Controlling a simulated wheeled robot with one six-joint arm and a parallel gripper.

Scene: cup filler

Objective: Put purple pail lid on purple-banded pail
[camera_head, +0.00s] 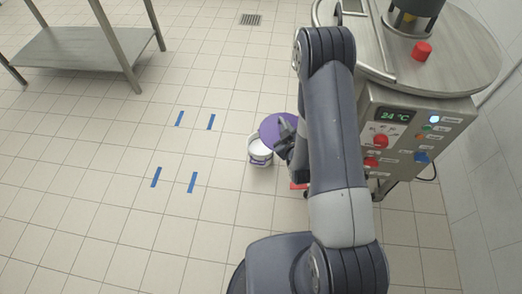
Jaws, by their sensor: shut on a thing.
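A purple lid (270,131) is held in my gripper (284,129), whose jaws are shut on it. The lid is above and slightly right of a white pail (260,154) that stands on the tiled floor. The pail is open at the top and shows white contents; a small dark band or label is on its side. The lid overlaps the pail's upper right rim in the picture; I cannot tell whether they touch. My arm hides the area to the right of the lid.
A filling machine (420,155) with a control panel stands at the right. Something red (298,186) lies on the floor, partly hidden by my arm. Blue floor marks (192,182) are on the left. A metal table (70,48) stands at the upper left. The floor between is clear.

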